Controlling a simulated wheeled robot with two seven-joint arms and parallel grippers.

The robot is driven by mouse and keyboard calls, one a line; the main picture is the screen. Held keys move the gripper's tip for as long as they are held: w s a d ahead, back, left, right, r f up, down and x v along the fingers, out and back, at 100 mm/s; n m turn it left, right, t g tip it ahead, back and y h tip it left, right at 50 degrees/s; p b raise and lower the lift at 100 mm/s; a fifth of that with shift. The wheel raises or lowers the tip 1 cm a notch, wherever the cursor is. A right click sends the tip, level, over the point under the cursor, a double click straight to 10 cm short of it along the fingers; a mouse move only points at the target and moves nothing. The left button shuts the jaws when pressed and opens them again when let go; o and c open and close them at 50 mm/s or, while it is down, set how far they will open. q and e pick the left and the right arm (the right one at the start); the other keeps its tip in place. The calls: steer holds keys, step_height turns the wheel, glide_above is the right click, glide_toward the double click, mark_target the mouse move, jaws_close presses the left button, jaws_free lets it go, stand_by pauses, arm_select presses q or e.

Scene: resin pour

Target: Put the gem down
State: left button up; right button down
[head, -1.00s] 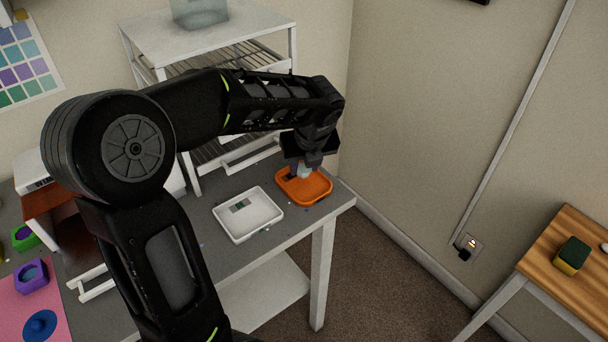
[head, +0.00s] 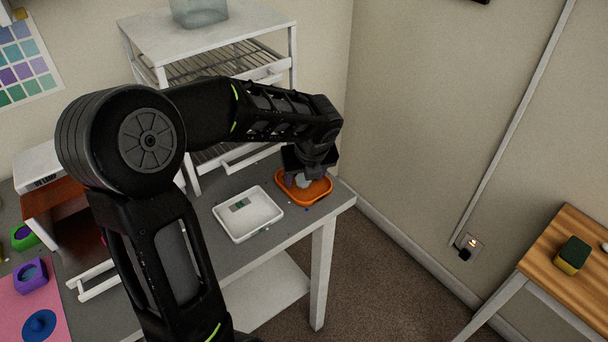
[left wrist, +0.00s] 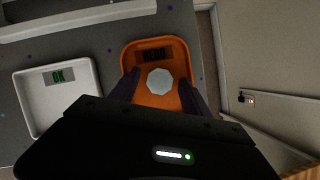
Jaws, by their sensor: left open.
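The gem (left wrist: 160,81) is pale and many-sided. In the left wrist view it sits within the orange tray (left wrist: 178,45), below a dark label that seems to read REDO. My left gripper (left wrist: 160,92) is open, its two dark fingers on either side of the gem with gaps between. In the head view the left gripper (head: 303,180) is low over the orange tray (head: 318,194) and partly covers the pale gem (head: 304,183). My right gripper is not in view.
A white tray (head: 262,217) with a label reading OK is left of the orange one on the grey bench. A white rack (head: 205,50) stands behind. Small specks lie around the trays. A wooden table (head: 575,260) with a sponge (head: 572,255) is at the right.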

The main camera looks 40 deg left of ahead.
arm_select(q)
steer(key=shift+r, duration=0.5)
steer(key=v, duration=1.1)
steer(key=shift+d, duration=0.15)
steer(key=shift+s+r, duration=0.1)
